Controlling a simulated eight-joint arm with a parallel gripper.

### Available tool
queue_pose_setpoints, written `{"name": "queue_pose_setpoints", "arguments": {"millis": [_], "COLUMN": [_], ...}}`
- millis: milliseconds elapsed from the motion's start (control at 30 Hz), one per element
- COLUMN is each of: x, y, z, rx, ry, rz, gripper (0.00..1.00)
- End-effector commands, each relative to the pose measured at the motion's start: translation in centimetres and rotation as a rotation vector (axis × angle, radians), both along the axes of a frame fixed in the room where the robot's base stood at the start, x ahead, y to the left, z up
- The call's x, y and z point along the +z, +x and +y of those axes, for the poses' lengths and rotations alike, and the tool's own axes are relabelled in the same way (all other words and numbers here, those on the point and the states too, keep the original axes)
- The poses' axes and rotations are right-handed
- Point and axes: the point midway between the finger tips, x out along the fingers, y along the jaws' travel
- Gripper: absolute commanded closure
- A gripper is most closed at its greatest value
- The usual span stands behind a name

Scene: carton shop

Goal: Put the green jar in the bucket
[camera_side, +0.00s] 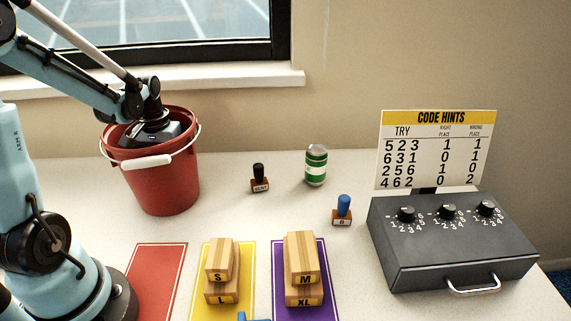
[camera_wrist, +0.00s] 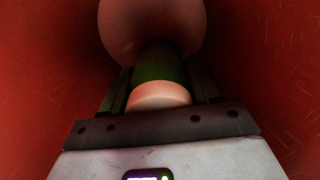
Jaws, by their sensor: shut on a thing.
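The red bucket (camera_side: 160,185) stands upright at the back left of the table, its white-gripped handle hanging at the front. My gripper (camera_wrist: 158,82) reaches down inside it; in the side view its fingers are hidden by the bucket wall. In the wrist view the fingers are shut on the green jar (camera_wrist: 158,62), one on each side, with the pale lid toward my wrist. Red bucket walls surround it. A round, paler red area shows beyond the jar; I cannot tell whether the jar touches the bucket floor.
A green-and-white can (camera_side: 316,166) and two stamps (camera_side: 260,180) (camera_side: 343,211) stand mid-table. Stacked cartons (camera_side: 221,262) (camera_side: 303,258) sit on yellow and purple mats. The red mat (camera_side: 155,280) looks bare. A dark dial box (camera_side: 450,245) stands right.

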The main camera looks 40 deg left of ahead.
Motion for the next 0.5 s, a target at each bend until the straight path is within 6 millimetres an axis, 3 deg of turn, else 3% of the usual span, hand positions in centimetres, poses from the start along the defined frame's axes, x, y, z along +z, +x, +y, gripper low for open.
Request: {"name": "queue_pose_setpoints", "arguments": {"millis": [133,500], "x": [-1.06,-1.33], "y": [-0.01,-0.01], "z": [0.00,-0.01], "rx": [0.000,0.000], "ry": [0.000,0.000], "rz": [0.000,0.000], "gripper": [0.81,0.81]}}
